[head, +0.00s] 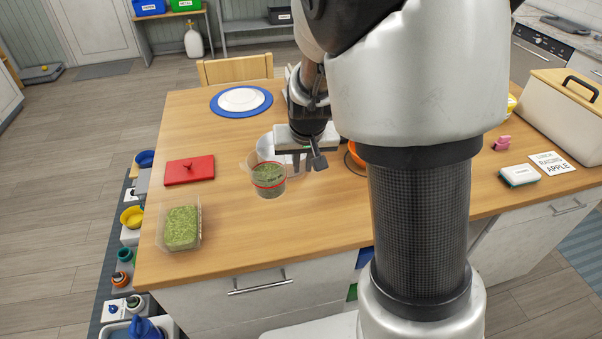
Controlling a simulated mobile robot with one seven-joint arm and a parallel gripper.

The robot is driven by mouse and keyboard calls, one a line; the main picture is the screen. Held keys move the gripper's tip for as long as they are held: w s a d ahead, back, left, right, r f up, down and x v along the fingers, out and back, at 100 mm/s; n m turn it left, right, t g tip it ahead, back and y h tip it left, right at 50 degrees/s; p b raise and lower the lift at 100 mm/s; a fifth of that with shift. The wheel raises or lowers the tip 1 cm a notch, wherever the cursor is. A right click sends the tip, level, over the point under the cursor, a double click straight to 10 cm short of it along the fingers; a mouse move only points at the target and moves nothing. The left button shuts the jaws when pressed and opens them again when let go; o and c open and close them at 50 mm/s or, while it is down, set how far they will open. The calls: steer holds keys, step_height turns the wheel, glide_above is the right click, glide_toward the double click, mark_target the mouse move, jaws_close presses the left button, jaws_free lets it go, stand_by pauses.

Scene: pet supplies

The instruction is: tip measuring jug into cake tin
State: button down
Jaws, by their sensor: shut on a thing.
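The measuring jug (269,187) is clear with a red line around it and holds green, leafy-looking bits. It looks close to upright. My gripper (306,163) is shut on the jug at its right side, over the wooden table; the fingers' exact contact is hard to see. A silvery round rim (265,143), likely the cake tin, shows just behind the jug. The jug and my gripper hide most of it. I cannot tell whether the jug overlaps its opening.
A white plate on a blue mat (241,101) lies at the back. An orange bowl (355,154) is partly hidden by my arm. The table's front middle is clear.

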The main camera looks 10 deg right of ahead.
steer(key=w+d+r+n+t+h+p, duration=0.1)
steer(key=w+d, duration=0.3)
steer(key=w, duration=0.5)
steer(key=w+d+r+n+t+h+p, duration=0.1)
steer(key=w+d+n+t+h+p, duration=0.1)
steer(key=w, duration=0.7)
steer(key=w+d+r+n+t+h+p, duration=0.1)
steer(key=w+d+n+h+p, duration=0.1)
steer(key=w+d, duration=0.5)
steer(key=w+n+h, duration=0.1)
steer(key=w, duration=0.2)
steer(key=shift+r+t+h, duration=0.2)
steer(key=shift+t+h, duration=0.1)
steer(key=shift+b, duration=0.3)
steer(key=shift+s+a+r+n+t+h+b, duration=0.1)
steer(key=shift+s+a+n+t+h+b, duration=0.25)
steer(key=shift+b, duration=0.9)
steer(key=shift+s+a+n+t+h+b, duration=0.15)
steer(key=shift+a+h+b, duration=0.35)
steer(key=shift+b, duration=0.7)
steer(key=shift+b, duration=0.3)
steer(key=shift+s+a+r+n+t+h+b, duration=0.15)
steer(key=shift+s+a+t+h+b, duration=0.1)
steer(key=shift+a+t+h, duration=0.2)
steer(key=shift+s+a+r+n+t+h+b, duration=0.15)
steer(key=shift+a+t+h+b, duration=0.15)
steer(key=shift+a+h, duration=0.2)
